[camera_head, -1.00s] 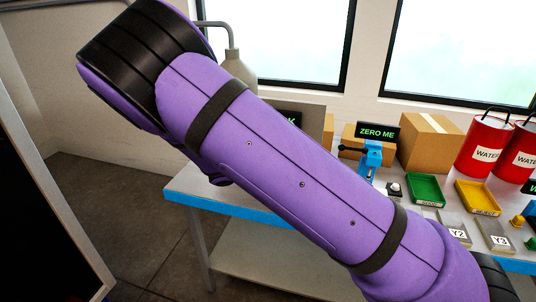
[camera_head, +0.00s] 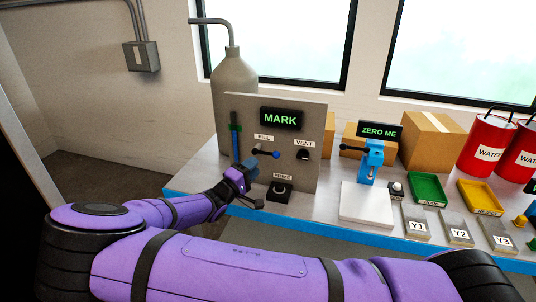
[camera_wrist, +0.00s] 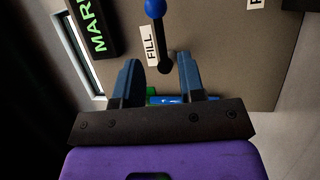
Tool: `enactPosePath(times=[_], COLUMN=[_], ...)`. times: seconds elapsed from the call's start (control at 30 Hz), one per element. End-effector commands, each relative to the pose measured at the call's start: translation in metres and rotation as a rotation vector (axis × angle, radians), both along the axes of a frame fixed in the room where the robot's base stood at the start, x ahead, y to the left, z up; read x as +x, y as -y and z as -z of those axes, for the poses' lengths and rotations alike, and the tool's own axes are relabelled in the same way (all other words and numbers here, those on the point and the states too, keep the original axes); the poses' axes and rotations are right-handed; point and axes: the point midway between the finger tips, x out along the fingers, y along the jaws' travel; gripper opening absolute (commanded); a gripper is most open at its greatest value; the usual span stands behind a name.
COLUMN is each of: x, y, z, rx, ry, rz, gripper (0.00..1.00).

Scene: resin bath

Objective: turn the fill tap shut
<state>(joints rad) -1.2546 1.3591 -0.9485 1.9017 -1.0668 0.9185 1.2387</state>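The fill tap (camera_head: 267,153) is a dark lever with a blue ball end on the grey upright panel (camera_head: 320,130), under a FILL label. Its lever lies about level, with the ball to the right. In the wrist view the lever (camera_wrist: 160,42) runs up from its pivot to the blue ball at the top edge. My gripper (camera_head: 247,166) is at the panel, just below and left of the tap. The wrist view shows my gripper (camera_wrist: 159,62) open, with the tap's pivot end appearing between the two fingertips. I cannot tell whether they touch it.
A grey bottle (camera_head: 235,82) stands behind. A blue stand (camera_head: 371,160) and white plate (camera_head: 367,203) are to the right.

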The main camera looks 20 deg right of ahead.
Motion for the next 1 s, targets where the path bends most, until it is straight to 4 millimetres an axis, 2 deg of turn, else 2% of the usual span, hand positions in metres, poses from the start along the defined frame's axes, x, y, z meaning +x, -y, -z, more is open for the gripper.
enactPosePath(times=[0.2,0.4,0.6,0.87,0.9,1.0], x=[0.022,0.037,0.043,0.044,0.044,0.044], y=[0.034,0.056,0.066,0.067,0.067,0.067], z=[-0.007,-0.012,-0.014,-0.015,-0.015,-0.014], rx=[0.0,0.0,0.001,0.001,0.001,0.001], ry=[0.001,0.0,0.0,0.0,0.0,0.0], rz=[0.003,0.003,0.001,0.001,0.001,0.001], gripper=[0.36,0.36,0.36,0.36,0.34,0.11])
